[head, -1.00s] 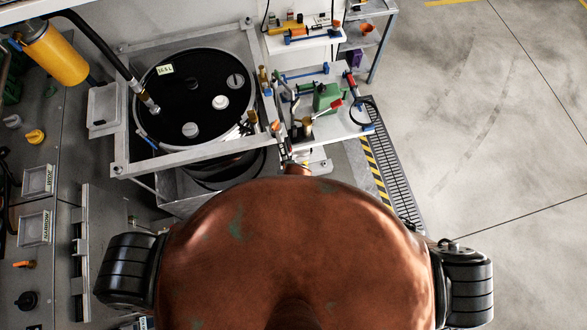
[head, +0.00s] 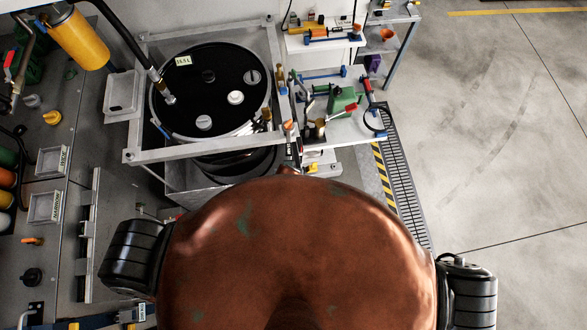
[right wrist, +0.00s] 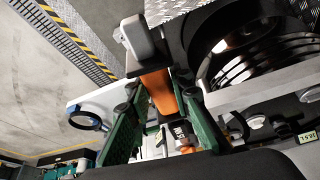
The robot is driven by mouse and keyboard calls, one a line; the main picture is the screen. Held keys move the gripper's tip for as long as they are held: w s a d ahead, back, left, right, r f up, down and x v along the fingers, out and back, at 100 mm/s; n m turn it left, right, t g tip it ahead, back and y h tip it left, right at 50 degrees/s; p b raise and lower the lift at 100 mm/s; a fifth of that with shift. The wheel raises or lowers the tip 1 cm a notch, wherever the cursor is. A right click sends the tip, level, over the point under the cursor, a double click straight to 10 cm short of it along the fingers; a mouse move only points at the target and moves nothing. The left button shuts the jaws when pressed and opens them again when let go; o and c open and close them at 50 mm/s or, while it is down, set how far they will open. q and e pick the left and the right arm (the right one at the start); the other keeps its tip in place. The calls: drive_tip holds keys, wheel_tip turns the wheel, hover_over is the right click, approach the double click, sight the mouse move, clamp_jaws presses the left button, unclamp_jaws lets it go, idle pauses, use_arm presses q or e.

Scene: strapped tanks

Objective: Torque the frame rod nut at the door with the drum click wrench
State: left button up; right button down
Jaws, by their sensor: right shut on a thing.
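The black drum (head: 225,100), with a label on its lid, stands inside a grey metal frame (head: 200,152) in the head view. A small orange part (head: 289,126) shows near the frame's front right corner. The frame rod nut and door cannot be told apart at this size. In the right wrist view my right gripper (right wrist: 160,92) has green fingers shut on an orange-handled tool (right wrist: 157,88). A grey blocky piece (right wrist: 138,38) is beyond the handle; whether they touch is unclear. I cannot confirm that this tool is the click wrench. My left gripper is not in view.
A white tool table (head: 350,128) with several tools stands right of the drum. A grey bench (head: 75,190) with bins lies left. A yellow cylinder (head: 78,38) hangs upper left. A floor grating (head: 405,175) borders open floor at right.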

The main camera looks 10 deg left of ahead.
drive_tip(key=shift+a, duration=0.25)
drive_tip(key=shift+s+a+m+h, duration=0.15)
drive_tip(key=shift+a+m+h, duration=0.25)
drive_tip(key=shift+a+m, duration=0.95)
drive_tip(key=shift+a+n, duration=0.25)
drive_tip(key=shift+a, duration=0.15)
